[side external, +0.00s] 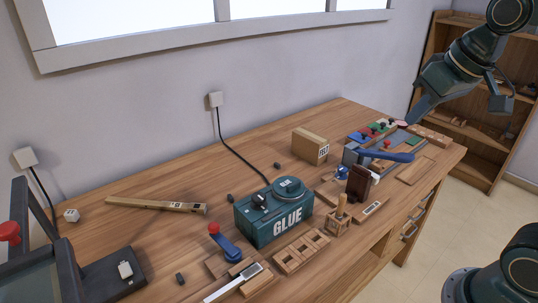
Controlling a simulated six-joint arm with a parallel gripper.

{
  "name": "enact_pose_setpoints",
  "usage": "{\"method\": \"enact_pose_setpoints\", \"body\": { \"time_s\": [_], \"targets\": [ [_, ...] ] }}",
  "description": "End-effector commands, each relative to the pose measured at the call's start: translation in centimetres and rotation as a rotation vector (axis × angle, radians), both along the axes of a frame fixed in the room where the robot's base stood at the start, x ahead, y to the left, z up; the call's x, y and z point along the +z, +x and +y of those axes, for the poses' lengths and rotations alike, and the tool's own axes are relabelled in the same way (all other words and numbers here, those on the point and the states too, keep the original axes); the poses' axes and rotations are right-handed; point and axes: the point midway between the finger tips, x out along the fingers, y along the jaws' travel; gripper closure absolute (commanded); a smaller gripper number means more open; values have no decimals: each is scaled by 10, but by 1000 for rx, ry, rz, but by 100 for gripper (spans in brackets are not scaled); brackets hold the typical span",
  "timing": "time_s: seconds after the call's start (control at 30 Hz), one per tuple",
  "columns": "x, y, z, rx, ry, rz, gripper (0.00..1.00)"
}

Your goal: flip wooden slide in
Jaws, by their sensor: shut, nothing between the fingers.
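My gripper (418,108) is at the upper right, its closed tip pointing down and left above the far right end of the wooden table. It holds nothing. Close by its tip are a small pink piece (402,123) and a long wooden piece (430,135) at the table's far edge. A flat wooden plate (415,172) lies nearer the right edge. I cannot tell which wooden piece is the slide. Whether the tip touches anything is too small to tell.
A blue handle (388,155) lies over a grey box (352,152) below the gripper. A dark brown upright block (359,183), a cardboard box (310,146) and a green glue box (273,213) stand further left. A wooden shelf (480,150) is behind the table's right end.

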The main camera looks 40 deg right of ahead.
Motion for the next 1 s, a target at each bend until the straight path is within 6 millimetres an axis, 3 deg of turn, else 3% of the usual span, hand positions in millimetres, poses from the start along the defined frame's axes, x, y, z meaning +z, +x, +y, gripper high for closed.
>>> {"method": "enact_pose_setpoints", "body": {
  "time_s": [0.5,1.0],
  "targets": [
    [21,95,-63,-189,9,26,100],
    [9,176,-145,-369,21,46,100]
  ]
}}
